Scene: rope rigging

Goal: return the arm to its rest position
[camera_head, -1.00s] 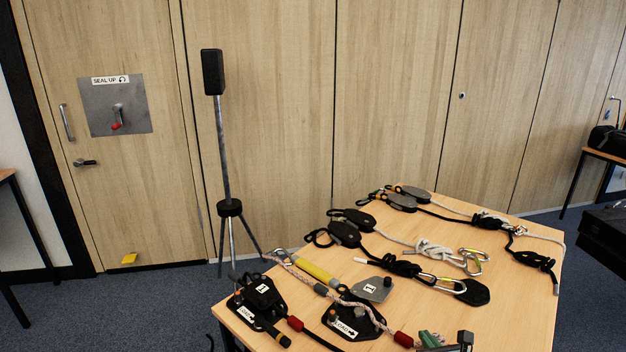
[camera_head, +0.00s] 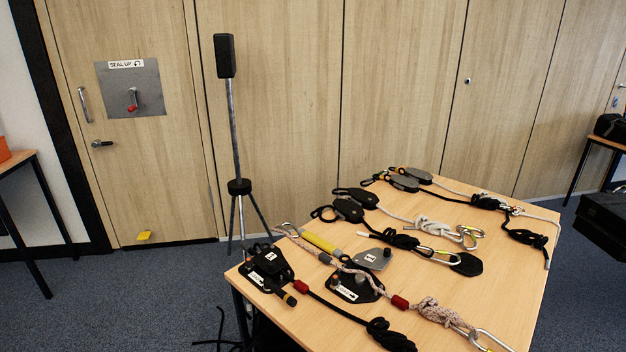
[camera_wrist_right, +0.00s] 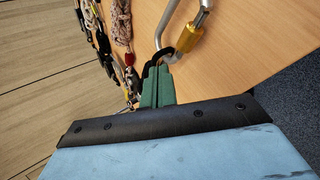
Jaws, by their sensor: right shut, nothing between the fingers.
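My right gripper (camera_wrist_right: 157,72) shows in the right wrist view. Its two green fingers are side by side, shut, with nothing between them. Just beyond the fingertips is a steel carabiner with a gold sleeve (camera_wrist_right: 190,36); a black loop lies by its end. I cannot tell whether the fingers touch either. In the head view neither gripper shows; a carabiner (camera_head: 484,338) with a speckled knotted rope (camera_head: 438,311) lies at the table's near edge. My left gripper is out of view.
The wooden table (camera_head: 500,285) holds several pulleys, ropes and carabiners. Two black rope devices (camera_head: 268,262) (camera_head: 357,287) sit at its near left. A tripod stand (camera_head: 238,187) stands behind it, left. A door with a red-handled crank (camera_head: 132,99) is at the back left.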

